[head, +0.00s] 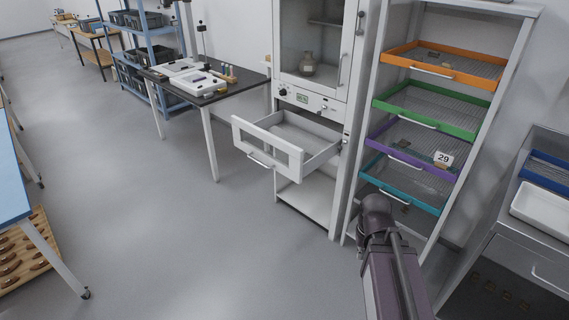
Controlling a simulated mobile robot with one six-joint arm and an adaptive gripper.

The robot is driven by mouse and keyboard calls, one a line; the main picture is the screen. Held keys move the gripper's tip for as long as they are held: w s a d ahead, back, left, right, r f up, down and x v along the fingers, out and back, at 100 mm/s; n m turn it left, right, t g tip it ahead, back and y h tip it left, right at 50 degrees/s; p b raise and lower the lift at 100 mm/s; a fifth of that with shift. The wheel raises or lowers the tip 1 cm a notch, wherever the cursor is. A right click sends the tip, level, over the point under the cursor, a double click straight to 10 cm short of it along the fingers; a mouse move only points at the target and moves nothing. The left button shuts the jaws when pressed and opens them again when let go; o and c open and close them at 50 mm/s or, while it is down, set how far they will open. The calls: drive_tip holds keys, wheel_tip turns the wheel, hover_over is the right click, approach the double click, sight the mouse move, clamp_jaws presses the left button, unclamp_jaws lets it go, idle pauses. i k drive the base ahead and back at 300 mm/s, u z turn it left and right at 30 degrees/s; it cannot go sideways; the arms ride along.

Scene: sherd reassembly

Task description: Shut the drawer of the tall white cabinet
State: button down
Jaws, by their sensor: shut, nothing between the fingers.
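The tall white cabinet (341,113) stands against the back wall, with a glass door above and an open shelf space below. Its white drawer (267,143) is pulled well out toward the lower left. The drawer's bar handle (260,161) is on its front panel. The visible part of the drawer's inside looks empty. A dark mauve link of my arm rises from the bottom right, in front of the coloured-tray rack and apart from the drawer. My gripper is not in view.
A rack right of the cabinet holds orange (448,74), green (425,121), purple (400,160) and teal (402,190) trays. A dark-topped table (203,87) stands left of the drawer. A blue-topped table (10,180) is at the left edge. The floor before the drawer is clear.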

sight(243, 130)
drive_tip(key=u, duration=0.05)
drive_tip(key=i, duration=1)
drive_tip(key=z, duration=0.05)
